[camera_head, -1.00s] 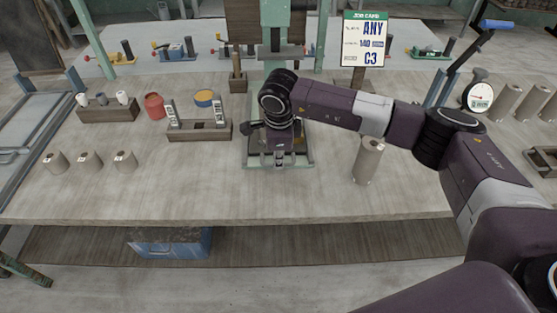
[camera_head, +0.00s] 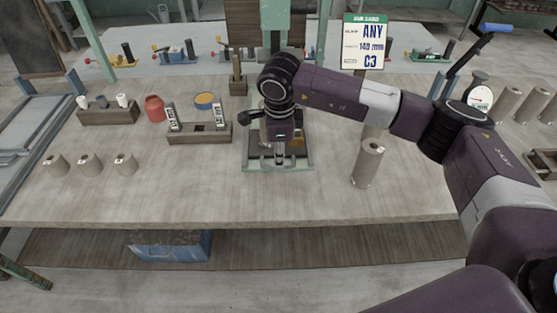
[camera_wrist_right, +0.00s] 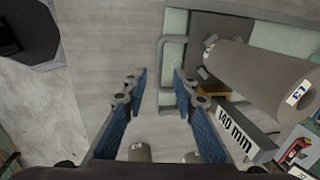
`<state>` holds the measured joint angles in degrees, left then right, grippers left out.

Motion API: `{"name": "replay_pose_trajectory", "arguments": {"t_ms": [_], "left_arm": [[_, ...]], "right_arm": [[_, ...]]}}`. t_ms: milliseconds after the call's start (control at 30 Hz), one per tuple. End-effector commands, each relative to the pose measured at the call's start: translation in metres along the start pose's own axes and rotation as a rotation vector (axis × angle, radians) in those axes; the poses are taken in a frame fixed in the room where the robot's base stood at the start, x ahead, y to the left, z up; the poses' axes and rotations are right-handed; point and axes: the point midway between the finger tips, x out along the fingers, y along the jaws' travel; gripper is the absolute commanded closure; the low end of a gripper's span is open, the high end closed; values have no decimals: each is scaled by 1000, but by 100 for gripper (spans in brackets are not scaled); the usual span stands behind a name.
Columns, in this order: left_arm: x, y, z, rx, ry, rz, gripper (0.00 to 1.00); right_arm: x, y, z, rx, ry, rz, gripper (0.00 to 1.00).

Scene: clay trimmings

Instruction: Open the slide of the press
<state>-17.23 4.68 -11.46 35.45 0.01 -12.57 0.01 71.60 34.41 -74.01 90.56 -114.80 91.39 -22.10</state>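The green press (camera_head: 275,25) stands at the middle of the bench, its flat base (camera_head: 262,164) partly hidden by my right arm. In the right wrist view a grey bar handle (camera_wrist_right: 161,62) shows at the edge of the press's green and dark plates. My right gripper (camera_head: 280,160) points down over the front of the press base. The right wrist view shows the gripper (camera_wrist_right: 155,80) open, its blue-padded fingers apart. The handle appears between the fingertips in the picture; I cannot tell whether they touch it. My left gripper is out of view.
A grey cylinder (camera_head: 367,163) stands right of the press. Left are a wooden block (camera_head: 200,131), a red pot (camera_head: 154,108) and several small cylinders (camera_head: 90,163). The bench front is clear.

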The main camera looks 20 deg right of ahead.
Motion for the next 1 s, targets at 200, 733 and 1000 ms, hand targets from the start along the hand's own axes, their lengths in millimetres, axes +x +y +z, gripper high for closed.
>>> {"name": "replay_pose_trajectory", "arguments": {"t_ms": [200,733,1000], "left_arm": [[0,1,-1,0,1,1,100],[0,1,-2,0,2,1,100],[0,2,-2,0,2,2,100]], "right_arm": [[-47,-1,1,-1,-1,-3,74],[-77,0,0,0,0,1,74],[-76,0,0,0,0,1,74]]}}
